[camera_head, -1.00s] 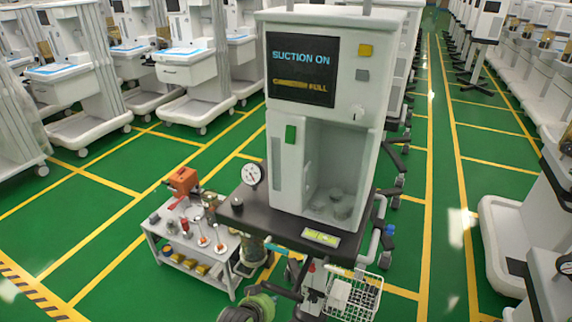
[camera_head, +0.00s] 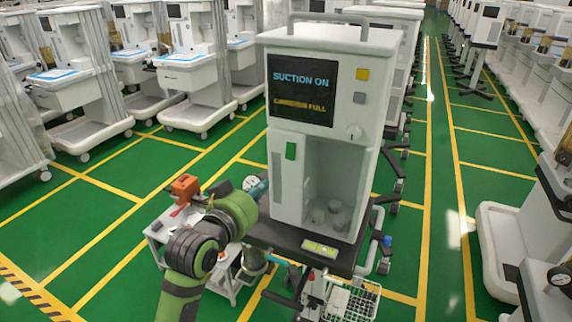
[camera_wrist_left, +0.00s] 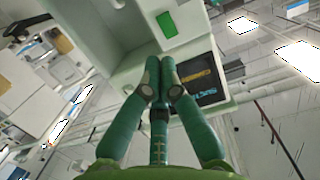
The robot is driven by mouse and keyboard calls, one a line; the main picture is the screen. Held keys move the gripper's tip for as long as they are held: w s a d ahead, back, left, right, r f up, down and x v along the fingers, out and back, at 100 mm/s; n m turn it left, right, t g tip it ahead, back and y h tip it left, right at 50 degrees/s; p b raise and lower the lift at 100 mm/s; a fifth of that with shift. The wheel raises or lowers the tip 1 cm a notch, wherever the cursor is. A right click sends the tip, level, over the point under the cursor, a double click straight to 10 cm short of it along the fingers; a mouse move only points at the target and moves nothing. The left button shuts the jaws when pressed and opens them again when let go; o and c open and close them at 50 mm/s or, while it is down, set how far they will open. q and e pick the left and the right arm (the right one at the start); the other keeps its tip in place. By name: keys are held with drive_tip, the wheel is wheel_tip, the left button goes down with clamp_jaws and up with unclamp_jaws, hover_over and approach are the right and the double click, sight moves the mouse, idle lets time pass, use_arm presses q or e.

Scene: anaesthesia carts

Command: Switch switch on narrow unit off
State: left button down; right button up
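The narrow unit (camera_head: 342,130) is a tall white cabinet. Its screen (camera_head: 302,88) reads "SUCTION ON" with a yellow "CANISTER FULL" line below. A green switch (camera_head: 291,151) sits on its front, left of the open recess; it also shows in the left wrist view (camera_wrist_left: 166,23). My left gripper (camera_wrist_left: 161,62) has its green fingers drawn together at the tips, with nothing between them. In the wrist view the tips appear below the switch, apart from it. My left arm (camera_head: 225,222) stands in front of the unit's lower left; its fingers are hard to make out there. My right gripper is not in view.
A dark shelf (camera_head: 285,238) juts out under the unit, with a wire basket (camera_head: 352,299) below. A small tool cart (camera_head: 157,232) carrying an orange item (camera_head: 185,187) stands at left, partly behind my arm. Green floor (camera_head: 435,200) is free to the right.

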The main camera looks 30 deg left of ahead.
sight(291, 160)
use_arm(q)
drive_tip(key=w+p, duration=0.1)
drive_tip(key=w, duration=0.3)
drive_tip(key=w+f+p, duration=0.1)
drive_tip(key=w, duration=0.3)
drive_tip(key=w+p, duration=0.1)
drive_tip(key=w, duration=0.3)
drive_tip(key=shift+w+a+f+p, duration=0.1)
drive_tip(key=shift+a+f+p, duration=0.2)
drive_tip(key=shift+a+f, duration=0.05)
drive_tip(key=shift+w+f, duration=0.2)
drive_tip(key=shift+w, duration=0.5)
